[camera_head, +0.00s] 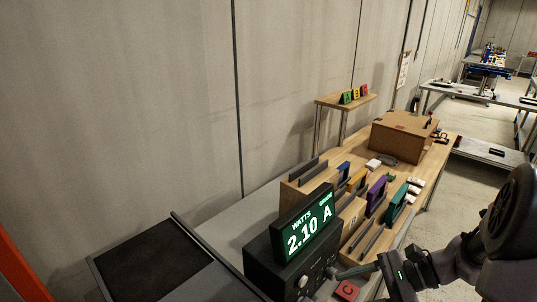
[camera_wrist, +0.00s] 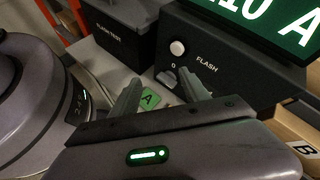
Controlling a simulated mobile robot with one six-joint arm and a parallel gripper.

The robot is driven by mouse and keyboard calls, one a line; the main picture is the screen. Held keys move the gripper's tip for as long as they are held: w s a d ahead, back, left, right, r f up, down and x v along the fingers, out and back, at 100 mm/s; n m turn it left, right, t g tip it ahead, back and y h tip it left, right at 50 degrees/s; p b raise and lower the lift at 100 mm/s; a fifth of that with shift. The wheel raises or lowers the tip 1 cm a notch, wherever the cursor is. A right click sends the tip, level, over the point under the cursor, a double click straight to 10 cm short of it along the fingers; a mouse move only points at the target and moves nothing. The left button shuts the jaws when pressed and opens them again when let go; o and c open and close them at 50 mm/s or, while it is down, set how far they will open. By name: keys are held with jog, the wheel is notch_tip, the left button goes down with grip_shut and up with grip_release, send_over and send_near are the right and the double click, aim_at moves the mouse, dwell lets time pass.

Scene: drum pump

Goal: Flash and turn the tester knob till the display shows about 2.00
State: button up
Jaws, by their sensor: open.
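The tester (camera_head: 262,262) is a black box at the lower middle of the head view. Its tilted display (camera_head: 306,226) reads WATTS and 2.10 A in bright digits on green. In the wrist view the tester front (camera_wrist: 215,75) shows a pale round knob (camera_wrist: 177,47) beside the word FLASH. A grey lever-like part (camera_wrist: 167,78) sits below it, near a 0 mark. My gripper (camera_wrist: 160,78) is open and empty, its fingertips pointing at the tester front, just short of the lever-like part. I cannot tell whether they touch it. My gripper also shows in the head view (camera_head: 345,272).
A green A card (camera_wrist: 150,99) lies between my fingers in the wrist view. A FLASH TEST box (camera_wrist: 112,38) stands to the left. A red C card (camera_head: 347,290) is near my gripper. A wooden rack (camera_head: 352,215) with coloured pieces and a brown box (camera_head: 402,137) stand behind.

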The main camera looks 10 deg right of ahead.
jog(key=s+a+r+n+t+h, duration=0.2)
jog(key=s+a+r+n+h, duration=0.7)
jog(key=s+a+r+n, duration=0.2)
jog(key=a+r+n, duration=0.1)
jog(key=a+n, duration=0.1)
jog(key=a, duration=0.1)
jog(key=shift+s+a+r, duration=0.15)
jog(key=shift+a+r, duration=0.05)
jog(key=shift+a, duration=0.05)
grip_shut()
dwell(0.7)
